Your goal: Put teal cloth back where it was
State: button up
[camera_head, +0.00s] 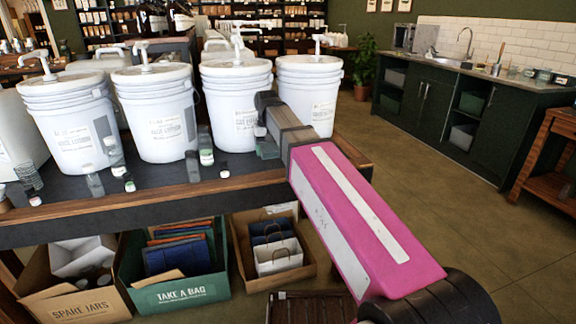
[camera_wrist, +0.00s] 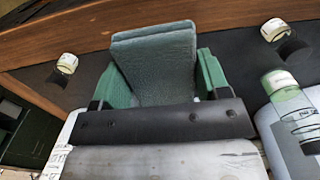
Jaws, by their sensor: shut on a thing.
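The teal cloth (camera_wrist: 155,60) looks like a folded block in the wrist view. It sits between the two green fingers of my gripper (camera_wrist: 163,78), which is shut on it. Behind the cloth lie the dark tabletop and its wooden edge; I cannot tell whether the cloth touches the table. In the head view my gripper (camera_head: 265,146) is at the table, in front of the two right-hand buckets. The cloth is hard to tell from the green fingers there, and my arm hides part of that area.
White pump buckets (camera_head: 235,105) stand in a row on the table (camera_head: 150,208). Small bottles and jars (camera_head: 206,148) stand along its front left. In the wrist view, small jars (camera_wrist: 68,64) (camera_wrist: 275,31) flank the cloth, and a clear bottle (camera_wrist: 283,88) is at right. Boxes (camera_head: 180,296) sit below.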

send_over(285, 169)
notch_tip(285, 169, down, 4)
jog(key=shift+w+f, duration=0.15)
jog(key=shift+f, duration=0.05)
jog(key=shift+d+f, duration=0.1)
jog(key=shift+f, duration=1.9)
jog(key=o, duration=0.9)
jog(key=shift+f, duration=0.15)
notch_tip(285, 169, up, 12)
